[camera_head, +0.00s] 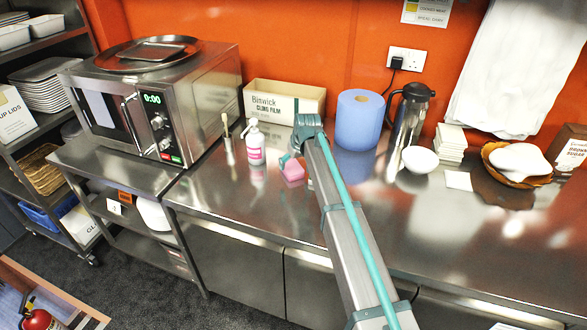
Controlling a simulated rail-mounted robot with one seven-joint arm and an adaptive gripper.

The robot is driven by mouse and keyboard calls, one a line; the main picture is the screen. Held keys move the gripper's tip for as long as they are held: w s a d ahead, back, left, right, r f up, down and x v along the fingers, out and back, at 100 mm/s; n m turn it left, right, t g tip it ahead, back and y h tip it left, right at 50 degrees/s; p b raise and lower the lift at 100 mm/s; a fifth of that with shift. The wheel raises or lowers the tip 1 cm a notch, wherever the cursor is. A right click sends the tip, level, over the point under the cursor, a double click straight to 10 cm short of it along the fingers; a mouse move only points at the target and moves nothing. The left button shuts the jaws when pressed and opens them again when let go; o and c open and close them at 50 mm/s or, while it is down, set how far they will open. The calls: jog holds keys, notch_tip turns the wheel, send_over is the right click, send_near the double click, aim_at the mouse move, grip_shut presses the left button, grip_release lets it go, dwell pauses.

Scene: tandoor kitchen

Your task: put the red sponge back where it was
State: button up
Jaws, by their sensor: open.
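The red sponge (293,172), pinkish in this light, lies on the steel counter (235,196) just to the right of the white pump bottle. My arm reaches in from the lower right, and my gripper (291,157) is at the sponge, with a teal finger at the sponge's upper left edge. My gripper is open. My wrist and arm hide part of the area right of the sponge. I cannot tell whether the finger touches the sponge.
The pump bottle (254,142) and a brush (227,139) stand close on the left. The cling film box (284,101), blue roll (359,119), steel flask (407,124) and white bowl (420,159) stand behind and right. A microwave (160,98) is at left. The front counter is clear.

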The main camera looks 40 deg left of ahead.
jog(key=b+v, duration=0.1)
jog(key=v, duration=0.7)
jog(key=shift+r, duration=0.2)
